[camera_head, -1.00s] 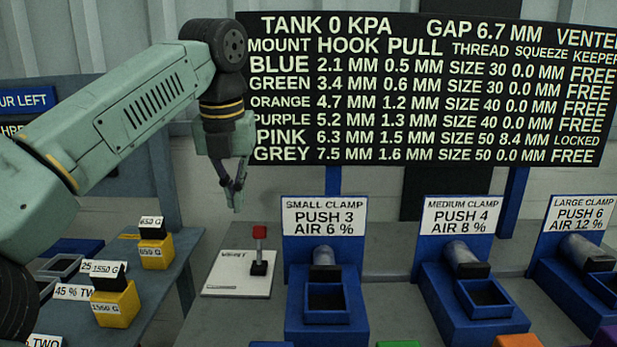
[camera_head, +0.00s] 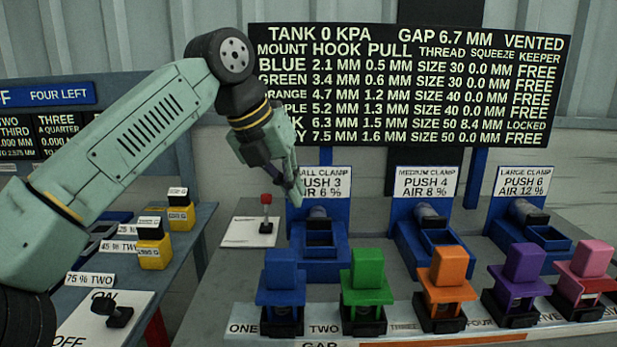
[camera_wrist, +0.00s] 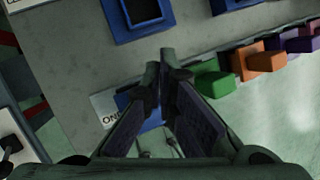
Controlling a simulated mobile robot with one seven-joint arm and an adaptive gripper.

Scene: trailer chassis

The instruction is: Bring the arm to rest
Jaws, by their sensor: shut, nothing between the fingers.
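My gripper (camera_head: 297,190) hangs from my raised green arm, in front of the left part of the small clamp's sign (camera_head: 322,182). It points down and to the right, clear of the bench top. In the wrist view my gripper (camera_wrist: 167,65) has its fingertips close together, with nothing seen between them. The fingers and palm partly hide a blue block (camera_wrist: 152,122) below them. In the head view my arm and wrist cover the left edge of the board, over the start of some lower rows.
Small (camera_head: 319,245), medium (camera_head: 432,235) and large clamps stand along the bench. In front are blue (camera_head: 282,270), green (camera_head: 366,268), orange (camera_head: 448,265), purple and pink mounts. A red-topped lever (camera_head: 266,212) stands left of the small clamp. Yellow weights (camera_head: 154,250) sit on the left table.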

